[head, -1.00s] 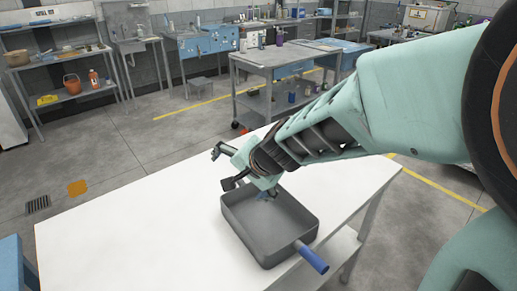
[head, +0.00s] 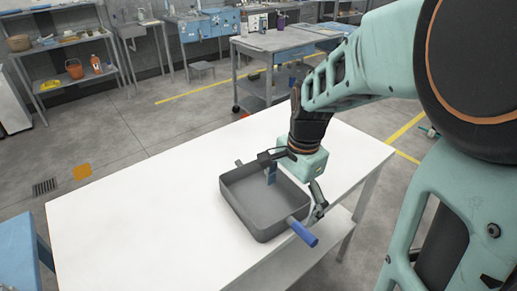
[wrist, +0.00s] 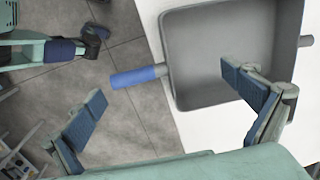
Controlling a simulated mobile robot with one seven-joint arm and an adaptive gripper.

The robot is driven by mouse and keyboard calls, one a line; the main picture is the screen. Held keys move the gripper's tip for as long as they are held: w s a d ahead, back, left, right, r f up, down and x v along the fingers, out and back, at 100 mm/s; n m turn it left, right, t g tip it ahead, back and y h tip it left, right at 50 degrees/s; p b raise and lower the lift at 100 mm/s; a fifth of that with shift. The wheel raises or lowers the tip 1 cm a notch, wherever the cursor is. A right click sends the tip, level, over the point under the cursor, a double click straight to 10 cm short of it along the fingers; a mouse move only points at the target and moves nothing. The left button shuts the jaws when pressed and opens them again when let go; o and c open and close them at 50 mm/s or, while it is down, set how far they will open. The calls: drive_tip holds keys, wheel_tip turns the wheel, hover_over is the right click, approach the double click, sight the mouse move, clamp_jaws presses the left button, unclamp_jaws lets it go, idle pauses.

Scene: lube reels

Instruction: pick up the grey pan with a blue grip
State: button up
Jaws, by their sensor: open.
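The grey pan (head: 262,228) is rectangular and deep, and sits upright on the white table near its right edge. Its blue grip (head: 303,233) sticks out past the table edge over the floor. My gripper (head: 296,193) is open and empty above the pan's right side. One finger with a blue pad hangs over the pan's inside, the other is outside the right wall. In the wrist view the blue grip (wrist: 138,76) shows between the two fingertips, and the pan (wrist: 200,100) fills the upper right. Contact between the fingers and the pan cannot be told.
The white table (head: 130,215) is bare left of the pan. A grey workbench (head: 275,50) stands behind it, and a shelf (head: 62,68) with an orange bucket (head: 74,69) stands at the far left. A blue surface (head: 22,253) shows at the lower left.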

sight(300, 226)
drive_tip(key=shift+s+d+m+g+h, duration=0.2)
drive_tip(key=shift+s+d, duration=0.1)
drive_tip(key=shift+d, duration=0.25)
drive_tip(key=shift+s+d+m+g+h, duration=0.1)
drive_tip(key=shift+s+d+h, duration=0.15)
drive_tip(key=shift+d, duration=0.25)
wheel_tip(300, 226, down, 5)
drive_tip(key=shift+d+f, duration=0.1)
drive_tip(key=shift+f, duration=0.05)
drive_tip(key=shift+s+d+f+p, duration=0.1)
drive_tip(key=shift+d+f+p, duration=0.1)
drive_tip(key=shift+f, duration=1.15)
drive_tip(key=shift+d+f+p, duration=0.15)
drive_tip(key=shift+f+p, duration=0.05)
drive_tip(key=shift+f, duration=1.1)
drive_tip(key=c, duration=1.4)
drive_tip(key=shift+r, duration=0.2)
